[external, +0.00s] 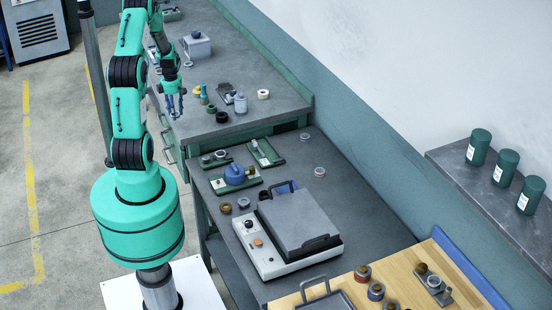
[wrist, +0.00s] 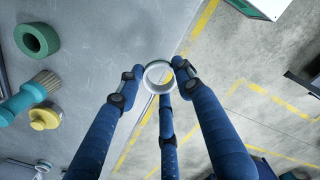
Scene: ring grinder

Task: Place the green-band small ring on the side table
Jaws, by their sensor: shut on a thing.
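My gripper (external: 176,105) is at the left edge of the far grey bench in the external view. In the wrist view its blue fingers (wrist: 157,80) are shut on a small pale ring (wrist: 151,83) with a thin green band at its upper edge. The ring is above the bench edge, with the floor beyond it. In the external view the ring is too small to make out. Which surface is the side table is not clear; a wooden table (external: 345,283) stands at the lower right, and the far grey bench (external: 262,122) is under my gripper.
Close to my gripper on the far bench are a green ring (wrist: 37,24), a teal-handled brush (wrist: 30,97) and a yellow piece (wrist: 43,118). The middle bench holds a grey lidded machine (external: 295,222) and a blue round device (external: 234,174). Several green canisters (external: 505,166) stand on a shelf.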

